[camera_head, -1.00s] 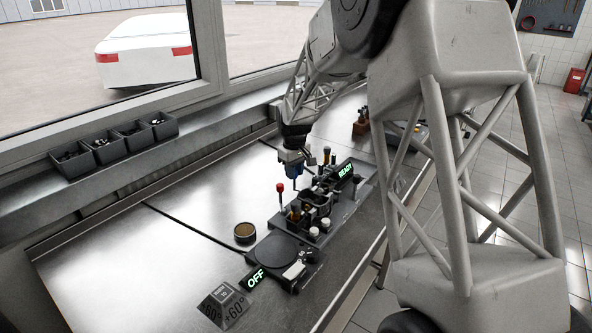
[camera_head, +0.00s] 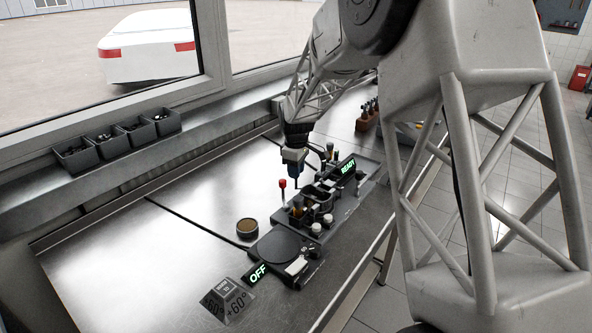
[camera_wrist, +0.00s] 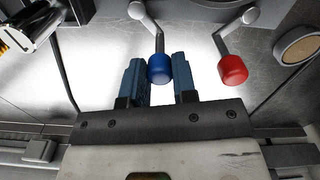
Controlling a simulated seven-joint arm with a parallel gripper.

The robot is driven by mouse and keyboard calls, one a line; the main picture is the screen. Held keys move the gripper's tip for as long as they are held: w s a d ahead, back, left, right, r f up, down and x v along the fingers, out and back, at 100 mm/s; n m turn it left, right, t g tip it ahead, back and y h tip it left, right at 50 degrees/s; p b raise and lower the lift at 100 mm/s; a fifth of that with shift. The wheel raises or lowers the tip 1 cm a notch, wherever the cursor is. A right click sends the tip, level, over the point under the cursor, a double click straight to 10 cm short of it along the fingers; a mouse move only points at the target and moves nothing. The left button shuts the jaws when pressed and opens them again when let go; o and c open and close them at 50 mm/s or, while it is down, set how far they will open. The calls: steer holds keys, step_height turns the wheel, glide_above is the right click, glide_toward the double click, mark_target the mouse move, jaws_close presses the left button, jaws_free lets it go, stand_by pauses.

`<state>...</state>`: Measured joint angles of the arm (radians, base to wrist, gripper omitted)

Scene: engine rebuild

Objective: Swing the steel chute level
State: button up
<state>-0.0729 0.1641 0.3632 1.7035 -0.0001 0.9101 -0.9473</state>
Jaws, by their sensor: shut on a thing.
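My gripper (camera_wrist: 158,82) has its blue fingers on both sides of a blue knob (camera_wrist: 160,68) in the wrist view. The knob sits at the end of a bent metal lever (camera_wrist: 146,22). In the head view my gripper (camera_head: 295,172) is low over the far left side of the black fixture (camera_head: 345,204). A red knob (camera_wrist: 232,68) on a similar lever stands to the right, apart from my fingers; it also shows in the head view (camera_head: 283,183). I cannot make out the steel chute for certain; a shiny metal piece (camera_wrist: 28,22) is cut off at the wrist view's top left.
A lit READY sign (camera_head: 348,166) stands on the fixture and an OFF sign (camera_head: 258,273) at its near end. A round brown-topped can (camera_head: 247,228) is left of a dark round plate (camera_head: 277,246). Dark bins (camera_head: 119,142) line the window ledge. The left bench is clear.

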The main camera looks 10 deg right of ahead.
steer(key=o, duration=0.9)
steer(key=shift+o, duration=0.2)
steer(key=shift+r, duration=0.1)
steer(key=shift+r, duration=3.85)
